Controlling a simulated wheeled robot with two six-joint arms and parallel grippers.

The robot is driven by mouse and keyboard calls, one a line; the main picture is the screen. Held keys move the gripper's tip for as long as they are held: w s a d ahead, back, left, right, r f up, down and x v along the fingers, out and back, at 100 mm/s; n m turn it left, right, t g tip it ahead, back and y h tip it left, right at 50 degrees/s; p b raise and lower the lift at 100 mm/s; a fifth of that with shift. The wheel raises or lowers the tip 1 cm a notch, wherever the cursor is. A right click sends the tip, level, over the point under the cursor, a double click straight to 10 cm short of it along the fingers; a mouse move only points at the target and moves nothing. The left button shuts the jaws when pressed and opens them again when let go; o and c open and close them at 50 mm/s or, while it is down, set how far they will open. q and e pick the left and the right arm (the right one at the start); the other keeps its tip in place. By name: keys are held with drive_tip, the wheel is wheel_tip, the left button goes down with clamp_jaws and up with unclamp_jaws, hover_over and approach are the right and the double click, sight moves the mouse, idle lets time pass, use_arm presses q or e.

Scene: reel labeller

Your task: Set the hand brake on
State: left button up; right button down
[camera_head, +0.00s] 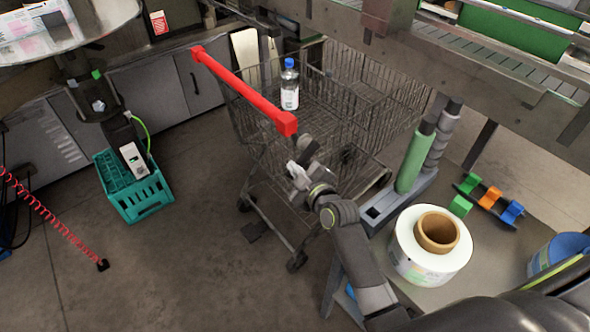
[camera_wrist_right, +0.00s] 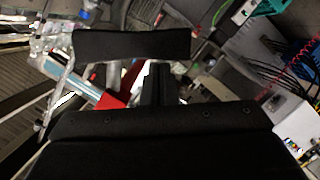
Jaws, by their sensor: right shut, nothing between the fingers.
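A wire shopping cart (camera_head: 262,150) with a red handle bar (camera_head: 240,88) stands on the floor in the middle of the head view. I cannot make out a hand brake lever for certain. My right gripper (camera_head: 303,158) is in front of the cart's near side, below the right end of the red handle. It is shut and empty. In the right wrist view the dark gripper parts (camera_wrist_right: 154,84) fill the middle, and a red piece (camera_wrist_right: 112,101) shows just left of them. Whether the gripper touches the cart is unclear. My left gripper is not in view.
A bottle (camera_head: 289,85) with a blue cap is at the cart. A white reel (camera_head: 430,246) and a green roll (camera_head: 414,160) are at the right. A teal crate (camera_head: 140,200) stands at the left. The floor (camera_head: 190,270) between is mostly clear.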

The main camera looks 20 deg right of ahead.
drive_tip(key=shift+w+d+f+n+t+h+b, duration=0.3)
drive_tip(key=shift+f+n+b, duration=0.6)
drive_tip(key=shift+b, duration=0.95)
drive_tip(key=shift+d+f+n+t+h+b, duration=0.1)
drive_tip(key=shift+d+f+n+t+b, duration=0.35)
drive_tip(key=shift+n+b, duration=1.1)
drive_tip(key=shift+w+d+f+n+t+h+b, duration=0.3)
drive_tip(key=shift+f+n+b, duration=0.55)
drive_tip(key=shift+b, duration=1.3)
drive_tip(key=shift+s+d, duration=0.1)
drive_tip(key=shift+s, duration=0.05)
wheel_tip(320, 180, up, 10)
drive_tip(key=p, duration=0.1)
